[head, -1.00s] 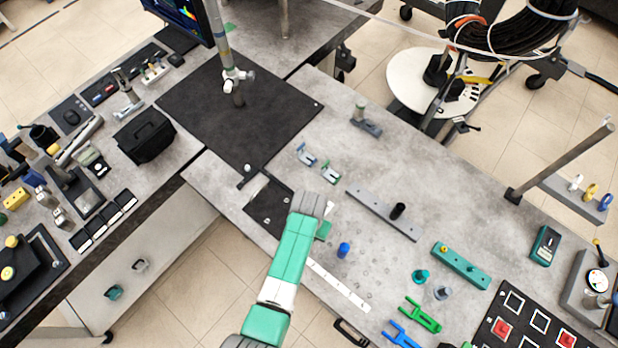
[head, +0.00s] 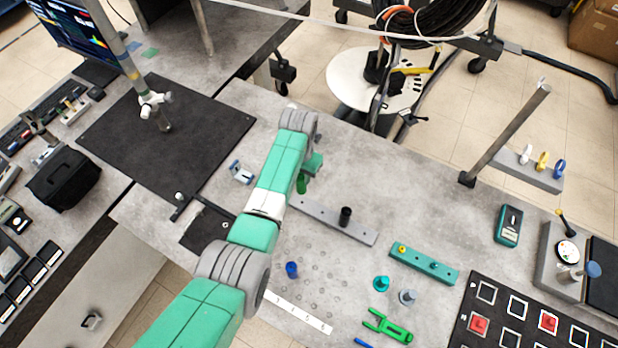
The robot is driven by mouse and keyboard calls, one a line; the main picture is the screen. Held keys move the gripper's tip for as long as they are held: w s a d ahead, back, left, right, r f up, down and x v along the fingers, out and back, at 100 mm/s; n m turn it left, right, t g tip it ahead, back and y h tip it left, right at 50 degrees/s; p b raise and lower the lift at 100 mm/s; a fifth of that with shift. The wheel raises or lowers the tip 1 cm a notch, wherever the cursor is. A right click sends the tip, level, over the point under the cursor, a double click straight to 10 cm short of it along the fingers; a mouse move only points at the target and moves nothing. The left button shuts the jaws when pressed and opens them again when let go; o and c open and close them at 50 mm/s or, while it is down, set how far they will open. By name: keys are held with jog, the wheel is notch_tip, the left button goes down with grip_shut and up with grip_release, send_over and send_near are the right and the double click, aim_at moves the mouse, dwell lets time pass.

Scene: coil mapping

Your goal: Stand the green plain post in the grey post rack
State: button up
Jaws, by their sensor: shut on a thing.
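My gripper (head: 306,175) is partly hidden behind my arm, its fingers barely visible. It is shut on the green plain post (head: 302,185), which shows as a short dark green piece just below the teal gripper part. The grey post rack (head: 362,234) is a long grey bar lying on the table, with a black post (head: 345,216) standing in it right of its middle. The green post appears at the rack's far left end in the picture. I cannot tell whether it touches the rack or is above it.
A blue post (head: 291,269) stands on the table, left of a teal flanged post (head: 381,284) and a grey flanged post (head: 407,297). A teal rack (head: 423,264) lies right of the grey rack. A blue-grey clamp (head: 241,172) lies left of my arm. Table behind the grey rack is clear.

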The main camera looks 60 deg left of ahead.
aim_at(301, 189)
jog(key=shift+f+b, duration=2.15)
jog(key=shift+f, duration=0.1)
jog(key=shift+f, duration=0.1)
jog(key=shift+f+b, duration=0.85)
jog(key=shift+f, duration=0.15)
jog(key=shift+f+b, duration=0.75)
jog(key=shift+f, duration=0.25)
jog(key=o, duration=1.2)
jog(key=shift+c, duration=0.2)
notch_tip(301, 189, up, 8)
jog(key=shift+f+p, duration=0.1)
jog(key=shift+p, duration=0.65)
